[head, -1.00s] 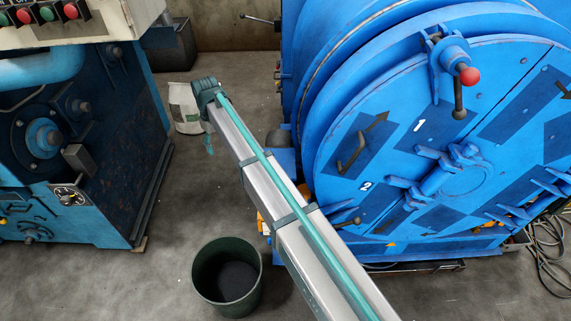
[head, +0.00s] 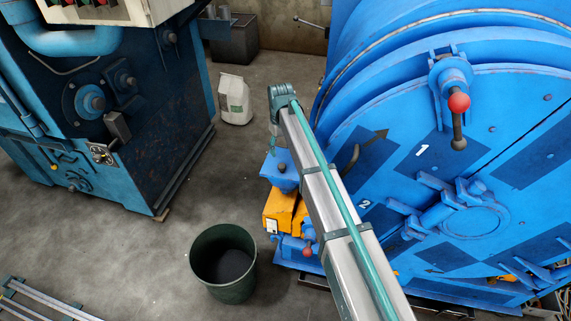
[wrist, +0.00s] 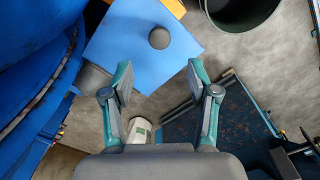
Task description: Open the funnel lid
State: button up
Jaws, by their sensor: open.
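The funnel (head: 281,172) is a small blue hopper on an orange and blue unit, left of the big drum in the head view; my arm covers part of it. In the wrist view its lid (wrist: 125,45) appears as a flat blue square plate with a dark round knob (wrist: 159,38); it looks closed. My gripper (wrist: 160,83) is open and empty, its two fingers spread apart. The knob shows beyond the fingertips, between their lines, and is not held. In the head view my gripper (head: 272,140) hangs from the arm's end just above the funnel; its fingers are too small to read.
The big blue drum (head: 465,130) with a red-knobbed handle (head: 459,104) stands close on the right. A dark green bin (head: 224,263) stands on the floor in front. A white bag (head: 235,99) is behind, and a dark blue machine (head: 130,110) at left. Floor between is clear.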

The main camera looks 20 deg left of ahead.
aim_at(282, 165)
notch_tip(282, 165, down, 9)
jog(key=shift+r+p, duration=0.2)
jog(key=shift+p, duration=0.55)
grip_shut()
